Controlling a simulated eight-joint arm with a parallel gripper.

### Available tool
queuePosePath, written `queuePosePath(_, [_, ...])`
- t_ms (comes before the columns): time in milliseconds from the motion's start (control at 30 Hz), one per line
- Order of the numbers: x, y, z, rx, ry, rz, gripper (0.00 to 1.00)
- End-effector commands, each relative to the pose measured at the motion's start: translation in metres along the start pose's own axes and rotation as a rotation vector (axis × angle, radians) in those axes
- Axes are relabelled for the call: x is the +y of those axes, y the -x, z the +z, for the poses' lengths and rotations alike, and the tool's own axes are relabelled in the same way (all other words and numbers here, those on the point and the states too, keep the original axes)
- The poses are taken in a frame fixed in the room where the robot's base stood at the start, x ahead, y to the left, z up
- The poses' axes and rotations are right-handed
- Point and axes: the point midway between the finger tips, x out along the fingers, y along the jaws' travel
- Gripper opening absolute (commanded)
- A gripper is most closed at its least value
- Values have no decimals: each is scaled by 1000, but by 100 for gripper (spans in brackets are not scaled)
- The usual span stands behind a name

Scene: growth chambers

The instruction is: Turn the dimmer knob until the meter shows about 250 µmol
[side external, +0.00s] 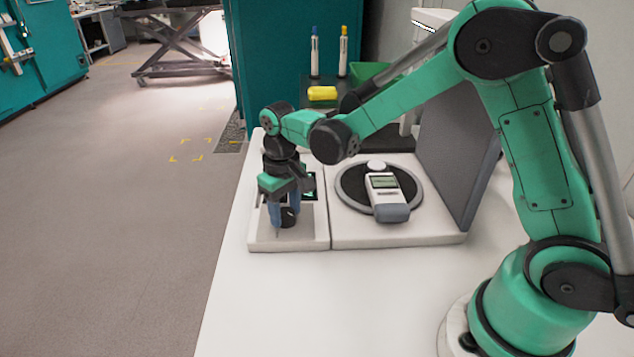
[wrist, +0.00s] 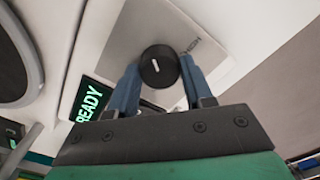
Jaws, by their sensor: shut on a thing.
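The dimmer knob (wrist: 159,67) is round and black with a short white mark, set on a light grey panel (wrist: 150,25). In the side external view the knob (side external: 289,217) sits low on the white box's front part. My gripper (wrist: 158,84) points at the panel with its blue fingers shut on the knob, one on each side; it also shows in the side external view (side external: 281,214). The meter (side external: 383,190) is a handheld device lying on a black round plate; its screen digits are too small to read. A green display (wrist: 88,98) beside the panel reads READY.
A round white piece (side external: 376,165) lies behind the meter. A grey upright panel (side external: 455,150) stands right of the plate. The white bench (side external: 330,300) is clear in front.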

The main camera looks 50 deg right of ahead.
Motion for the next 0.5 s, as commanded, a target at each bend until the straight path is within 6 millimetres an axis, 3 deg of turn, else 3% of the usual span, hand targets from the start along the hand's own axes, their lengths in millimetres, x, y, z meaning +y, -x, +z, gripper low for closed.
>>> queuePosePath(500, [0,0,0,-1,-482,1,0])
